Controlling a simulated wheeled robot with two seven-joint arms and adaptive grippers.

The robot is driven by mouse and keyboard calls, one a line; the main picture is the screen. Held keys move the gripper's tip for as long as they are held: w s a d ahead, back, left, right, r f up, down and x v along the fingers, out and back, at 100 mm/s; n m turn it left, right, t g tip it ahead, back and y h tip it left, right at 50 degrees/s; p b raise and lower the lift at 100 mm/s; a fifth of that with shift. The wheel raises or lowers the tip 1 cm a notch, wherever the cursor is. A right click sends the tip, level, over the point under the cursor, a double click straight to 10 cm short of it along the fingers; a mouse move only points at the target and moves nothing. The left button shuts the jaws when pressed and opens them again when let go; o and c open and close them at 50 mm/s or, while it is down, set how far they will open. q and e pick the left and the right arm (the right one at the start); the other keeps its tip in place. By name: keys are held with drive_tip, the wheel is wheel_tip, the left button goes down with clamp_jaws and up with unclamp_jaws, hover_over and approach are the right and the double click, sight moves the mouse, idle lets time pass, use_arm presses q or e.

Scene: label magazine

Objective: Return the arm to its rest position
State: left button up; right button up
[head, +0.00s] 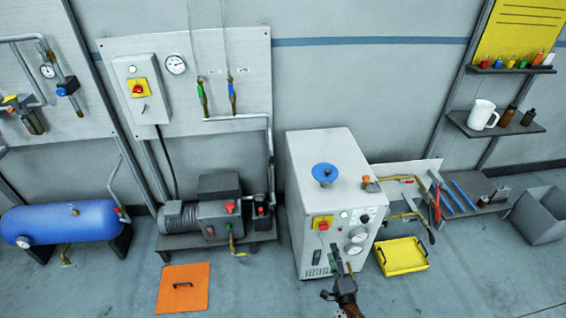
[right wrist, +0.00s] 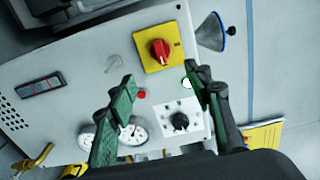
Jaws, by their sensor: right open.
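My right gripper (head: 342,260) is in front of the lower front of a light grey cabinet (head: 303,190) in the head view. In the right wrist view its two green-padded fingers (right wrist: 160,72) stand wide apart with nothing between them. Beyond them is the cabinet's front panel (right wrist: 75,95), with a red knob on a yellow plate (right wrist: 160,48), a black dial (right wrist: 180,121) and round gauges (right wrist: 132,131). Whether the fingers touch the panel cannot be told. My left gripper is not in view.
A blue funnel-like part (head: 325,172) sits on the cabinet top. A yellow tray (head: 403,256) lies on the floor to the right, and an orange mat (head: 182,289) to the left. A pump (head: 213,208) and a blue tank (head: 62,224) stand further left. Floor at lower right is clear.

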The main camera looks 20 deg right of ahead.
drive_tip(key=s+a+f+n+g+y+p, duration=0.1)
drive_tip(key=s+a+f+n+g, duration=0.2)
drive_tip(key=s+f, duration=0.6)
drive_tip(key=s+a+f+n+g+y+p, duration=0.25)
drive_tip(key=s+f+n, duration=0.3)
drive_tip(key=f, duration=0.55)
drive_tip(key=s+a+f+n+g+y+p, duration=0.1)
drive_tip(key=s+a+f+n+g, duration=0.2)
drive_tip(key=s+f, duration=0.65)
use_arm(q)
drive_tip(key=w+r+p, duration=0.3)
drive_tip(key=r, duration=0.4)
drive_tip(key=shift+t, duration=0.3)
use_arm(e)
drive_tip(key=s+f+n+g, duration=0.3)
drive_tip(key=s, duration=0.8)
drive_tip(key=s+f+n+g, duration=0.2)
drive_tip(key=s+f+n, duration=0.2)
drive_tip(key=s, duration=0.8)
drive_tip(key=s+d+f+n+g, duration=0.1)
drive_tip(key=s+f+n+g, duration=0.2)
drive_tip(key=s, duration=0.8)
drive_tip(key=shift+s+f+n+g+h, duration=0.25)
drive_tip(key=shift+n+g+h, duration=0.1)
drive_tip(key=shift+n, duration=0.1)
